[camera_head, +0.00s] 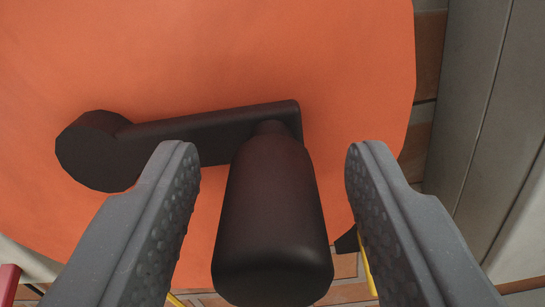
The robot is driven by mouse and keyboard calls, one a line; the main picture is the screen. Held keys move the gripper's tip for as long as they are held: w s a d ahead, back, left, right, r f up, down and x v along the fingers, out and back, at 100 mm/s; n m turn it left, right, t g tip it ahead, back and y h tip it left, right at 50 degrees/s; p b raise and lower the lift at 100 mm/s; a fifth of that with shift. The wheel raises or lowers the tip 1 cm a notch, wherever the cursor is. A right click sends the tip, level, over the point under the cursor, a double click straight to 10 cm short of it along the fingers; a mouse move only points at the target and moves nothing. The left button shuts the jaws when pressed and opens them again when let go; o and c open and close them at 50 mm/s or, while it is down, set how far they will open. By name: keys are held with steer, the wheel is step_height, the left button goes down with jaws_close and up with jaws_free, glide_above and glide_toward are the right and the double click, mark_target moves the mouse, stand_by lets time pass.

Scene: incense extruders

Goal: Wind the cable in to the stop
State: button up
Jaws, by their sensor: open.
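A large orange disc (210,50), likely the side of a cable reel, fills most of the view. On it is a black crank with a round hub (92,152) at the left and an arm (205,132) reaching right. A thick black handle knob (270,215) stands out from the arm's right end towards the camera. My gripper (270,165) is open, with one grey dimpled finger on each side of the knob. Gaps show between the knob and both fingers, so neither appears to touch it. No cable can be clearly made out.
Grey metal panels or posts (490,110) stand to the right of the disc. A brick-like surface (428,60) shows behind it. A red bar (9,283) is at the lower left.

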jaws_close()
steer(key=shift+f+b, duration=0.1)
steer(key=shift+b, duration=0.2)
